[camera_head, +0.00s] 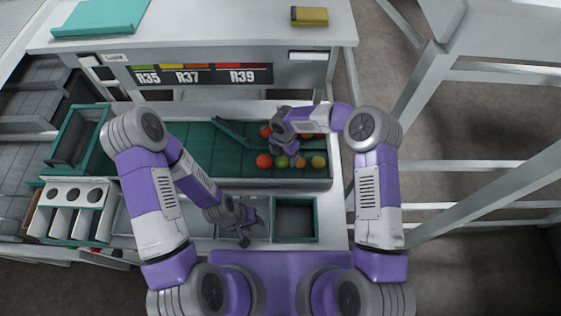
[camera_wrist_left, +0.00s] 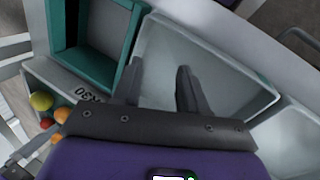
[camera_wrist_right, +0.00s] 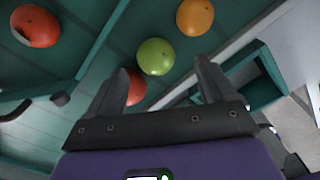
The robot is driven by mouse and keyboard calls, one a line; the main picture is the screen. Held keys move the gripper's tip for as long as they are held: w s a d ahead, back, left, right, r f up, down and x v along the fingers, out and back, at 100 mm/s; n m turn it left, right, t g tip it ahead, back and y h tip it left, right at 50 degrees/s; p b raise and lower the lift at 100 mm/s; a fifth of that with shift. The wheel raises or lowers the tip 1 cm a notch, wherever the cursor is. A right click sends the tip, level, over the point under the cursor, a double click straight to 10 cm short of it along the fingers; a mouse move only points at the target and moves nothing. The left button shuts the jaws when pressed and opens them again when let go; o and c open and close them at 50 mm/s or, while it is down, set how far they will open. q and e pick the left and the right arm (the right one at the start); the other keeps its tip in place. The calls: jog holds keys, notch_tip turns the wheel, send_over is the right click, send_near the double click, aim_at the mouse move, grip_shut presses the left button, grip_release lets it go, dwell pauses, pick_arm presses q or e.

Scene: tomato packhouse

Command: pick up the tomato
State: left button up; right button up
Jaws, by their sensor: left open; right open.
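Several tomatoes lie on the green sorting bed: a red tomato (camera_head: 264,160), a green one (camera_head: 282,161), an orange one (camera_head: 300,162) and a yellow one (camera_head: 318,161) along its near edge, and another red one (camera_head: 265,130) farther back. My right gripper (camera_head: 283,147) is above them, open and empty. In the right wrist view, the green tomato (camera_wrist_right: 155,56) shows between and beyond the open fingertips (camera_wrist_right: 162,68); a red one is partly hidden by a finger. My left gripper (camera_head: 246,228) is open and empty over a pale bin (camera_wrist_left: 220,65).
A teal-rimmed dark crate (camera_head: 295,202) stands right of the left gripper. A slanted green bar (camera_head: 230,133) crosses the bed. A labelled sign (camera_head: 203,76) is at the back. White frame rails (camera_head: 470,165) stand at the right.

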aim_at(283, 158)
pick_arm(q)
jog(key=shift+w+f+b, duration=0.15)
jog(key=shift+f+b, duration=0.6)
jog(key=shift+f, duration=0.1)
pick_arm(e)
jog(key=f, duration=0.4)
jog(key=shift+w+a+f, duration=0.15)
jog(key=shift+w+f, duration=0.15)
jog(key=shift+f, duration=0.05)
jog(key=shift+r, duration=0.15)
jog(key=c, duration=0.8)
pick_arm(q)
jog(key=shift+r, duration=0.1)
pick_arm(e)
jog(key=shift+c, duration=0.2)
